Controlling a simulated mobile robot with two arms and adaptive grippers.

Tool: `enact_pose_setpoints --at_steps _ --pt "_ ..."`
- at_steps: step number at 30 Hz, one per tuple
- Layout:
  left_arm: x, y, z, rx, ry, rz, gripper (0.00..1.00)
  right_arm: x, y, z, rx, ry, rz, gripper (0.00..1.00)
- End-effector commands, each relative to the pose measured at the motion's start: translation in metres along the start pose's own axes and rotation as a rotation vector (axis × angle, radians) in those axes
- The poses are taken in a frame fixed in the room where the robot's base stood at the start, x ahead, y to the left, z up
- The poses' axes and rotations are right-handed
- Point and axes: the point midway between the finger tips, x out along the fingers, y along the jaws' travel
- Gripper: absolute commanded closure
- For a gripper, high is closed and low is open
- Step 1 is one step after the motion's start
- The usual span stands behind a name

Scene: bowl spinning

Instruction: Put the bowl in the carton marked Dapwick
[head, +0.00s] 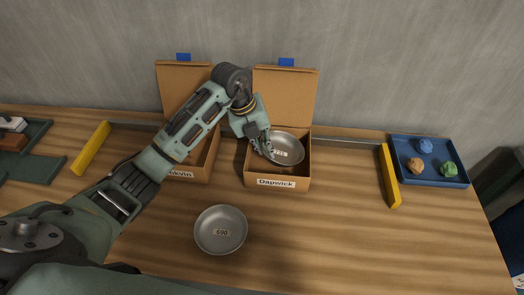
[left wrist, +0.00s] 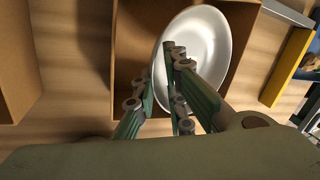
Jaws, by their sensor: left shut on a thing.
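A metal bowl (head: 287,149) with a small label is at the opening of the carton marked Dapwick (head: 277,183). My left gripper (head: 267,151) is shut on this bowl's left rim. In the left wrist view the bowl (left wrist: 208,42) shows pale, with the fingers (left wrist: 172,62) at its edge and the carton wall (left wrist: 240,45) around it. I cannot tell whether the bowl touches the carton floor. A second metal bowl (head: 220,232), labelled 690, sits on the table in front of the cartons. My right gripper is not in view.
A second open carton (head: 190,172) stands left of the Dapwick one, its label partly hidden by my arm. Yellow bars (head: 91,148) and (head: 389,175) flank the cartons. A blue tray (head: 429,179) with coloured lumps is at right; a green tray (head: 35,168) is at left. The front right table is clear.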

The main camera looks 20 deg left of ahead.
Motion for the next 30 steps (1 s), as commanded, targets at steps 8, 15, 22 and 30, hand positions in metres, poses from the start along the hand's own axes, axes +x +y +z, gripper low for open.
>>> enact_pose_setpoints --at_steps 8,15,22,30 --pt "0.018 0.010 0.004 0.000 0.005 0.002 1.00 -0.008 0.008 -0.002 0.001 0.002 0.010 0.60" --pt "0.041 0.017 0.005 0.001 0.001 0.000 1.00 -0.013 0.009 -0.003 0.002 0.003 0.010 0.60" --pt "0.042 0.017 0.005 0.001 0.001 0.001 0.81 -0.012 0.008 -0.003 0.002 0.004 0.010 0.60" --pt "0.041 0.017 0.005 0.001 0.001 0.000 0.81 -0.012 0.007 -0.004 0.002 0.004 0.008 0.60"
